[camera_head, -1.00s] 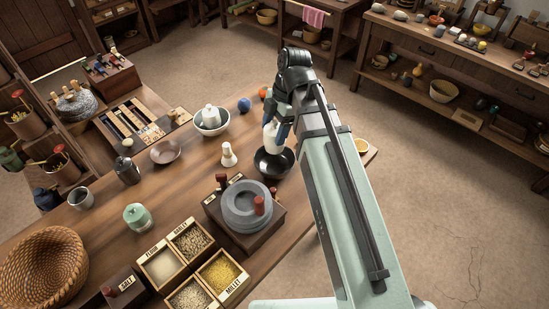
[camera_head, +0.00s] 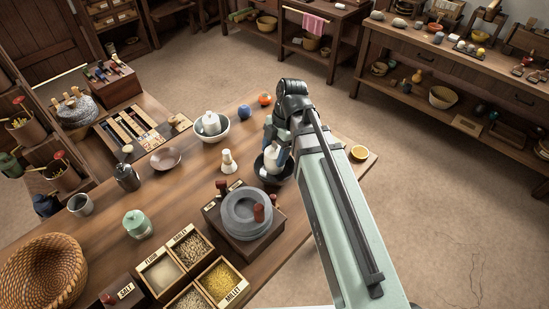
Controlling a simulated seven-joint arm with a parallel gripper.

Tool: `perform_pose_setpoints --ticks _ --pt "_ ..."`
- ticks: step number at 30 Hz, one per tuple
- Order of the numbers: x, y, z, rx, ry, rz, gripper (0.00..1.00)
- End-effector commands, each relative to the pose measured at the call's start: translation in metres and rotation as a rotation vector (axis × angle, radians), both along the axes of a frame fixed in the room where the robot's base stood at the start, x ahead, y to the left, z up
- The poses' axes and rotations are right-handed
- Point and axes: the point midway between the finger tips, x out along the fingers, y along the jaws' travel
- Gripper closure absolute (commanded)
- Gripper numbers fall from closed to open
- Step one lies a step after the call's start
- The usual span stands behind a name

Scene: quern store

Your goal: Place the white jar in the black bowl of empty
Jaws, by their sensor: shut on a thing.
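The white jar (camera_head: 269,174) is down inside the black bowl (camera_head: 262,168), upright as far as I can see. The bowl stands on the wooden table near its right edge. My gripper (camera_head: 272,155) is at the bowl, shut on the jar; its fingers are partly hidden by my arm. My arm also covers the right side of the bowl. Whether the jar touches the bowl's bottom cannot be told.
A white bowl (camera_head: 211,128) with a white jar inside stands to the upper left. A cream pestle-like piece (camera_head: 228,162) stands just left of the black bowl. A grey quern (camera_head: 246,213) is below it. A blue ball (camera_head: 244,111) lies behind.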

Motion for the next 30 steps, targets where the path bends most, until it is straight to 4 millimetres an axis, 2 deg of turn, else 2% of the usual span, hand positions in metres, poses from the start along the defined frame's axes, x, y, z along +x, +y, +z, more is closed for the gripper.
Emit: perform_pose_setpoints --ticks 9,22,23,30 --pt "-0.001 0.000 -0.032 0.000 0.001 0.001 1.00" --pt "0.000 0.000 -0.036 0.000 0.000 0.000 1.00" --pt "0.000 0.000 -0.036 0.000 0.000 0.000 0.29" --pt "0.000 0.000 -0.036 0.000 0.000 0.000 0.06"
